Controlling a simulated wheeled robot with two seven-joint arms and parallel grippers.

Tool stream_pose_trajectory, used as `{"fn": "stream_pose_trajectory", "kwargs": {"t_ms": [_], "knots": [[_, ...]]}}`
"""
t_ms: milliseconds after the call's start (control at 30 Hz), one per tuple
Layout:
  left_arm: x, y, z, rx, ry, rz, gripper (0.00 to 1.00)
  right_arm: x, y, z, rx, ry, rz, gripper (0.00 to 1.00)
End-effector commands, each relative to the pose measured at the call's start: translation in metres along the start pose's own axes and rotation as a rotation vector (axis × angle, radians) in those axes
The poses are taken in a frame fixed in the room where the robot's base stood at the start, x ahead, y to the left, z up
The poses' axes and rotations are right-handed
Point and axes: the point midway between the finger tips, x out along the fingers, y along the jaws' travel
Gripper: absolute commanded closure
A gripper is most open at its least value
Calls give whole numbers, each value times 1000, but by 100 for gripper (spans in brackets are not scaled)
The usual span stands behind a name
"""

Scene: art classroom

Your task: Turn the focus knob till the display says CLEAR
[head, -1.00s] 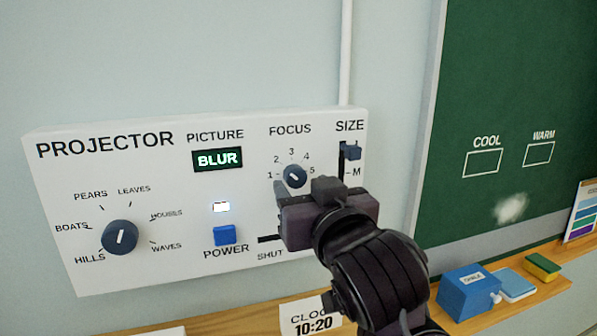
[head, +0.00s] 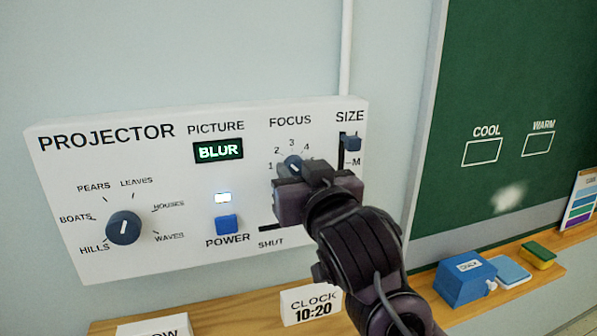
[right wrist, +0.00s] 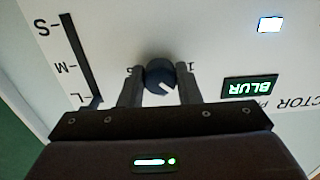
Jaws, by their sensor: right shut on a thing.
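The white projector panel (head: 160,180) is on the wall. Its PICTURE display (head: 218,150) reads BLUR, and it also shows in the right wrist view (right wrist: 250,87). The round dark blue focus knob (head: 292,163) has a scale from 1 to 5; its lower part is hidden in the head view. In the right wrist view the knob (right wrist: 160,75) sits between the two fingers of my right gripper (right wrist: 160,88), which is shut on it. Its white mark points to the lower right there. My right gripper (head: 300,172) covers part of the panel. My left gripper is not in view.
The size slider (head: 352,143) is close to the right of my gripper. The blue power button (head: 227,224) and picture dial (head: 123,227) are to the left. A clock card (head: 310,306), blue chalk box (head: 466,279) and sponge (head: 538,255) stand on the wooden ledge below.

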Motion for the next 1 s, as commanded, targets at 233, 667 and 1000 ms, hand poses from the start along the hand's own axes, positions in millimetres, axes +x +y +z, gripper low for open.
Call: {"fn": "stream_pose_trajectory", "kwargs": {"t_ms": [233,667,1000], "knots": [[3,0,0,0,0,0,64,0,0,0,57,0,-1,92],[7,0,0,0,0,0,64,0,-1,-1,376,0,-2,92],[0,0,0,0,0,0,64,0,-1,-2,633,0,-1,92]]}}
